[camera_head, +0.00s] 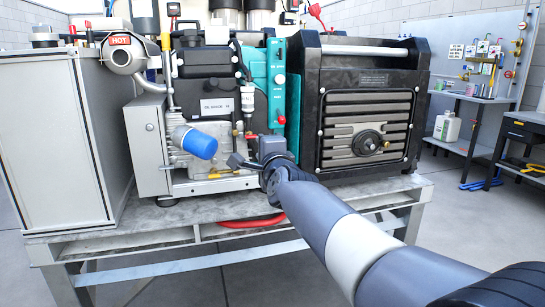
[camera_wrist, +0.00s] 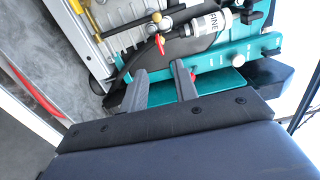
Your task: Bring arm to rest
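My arm reaches in from the lower right of the head view. My gripper (camera_head: 238,160) is held close in front of the machine (camera_head: 222,105), near its lower middle. The wrist view shows the two fingers of my gripper (camera_wrist: 159,70) apart, with nothing between them. Beyond them are a teal panel (camera_wrist: 218,83) and a black curved part. I cannot tell whether the fingertips touch the machine. The blue-capped cylinder (camera_head: 195,142) is just left of my gripper in the head view.
The machine and a black-framed unit (camera_head: 366,105) stand on a metal table (camera_head: 140,225). A grey cabinet (camera_head: 55,140) is at the left. A red-handled valve (camera_wrist: 160,42) and a cylinder marked FINE (camera_wrist: 209,24) are near the fingers. Open floor lies at the right.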

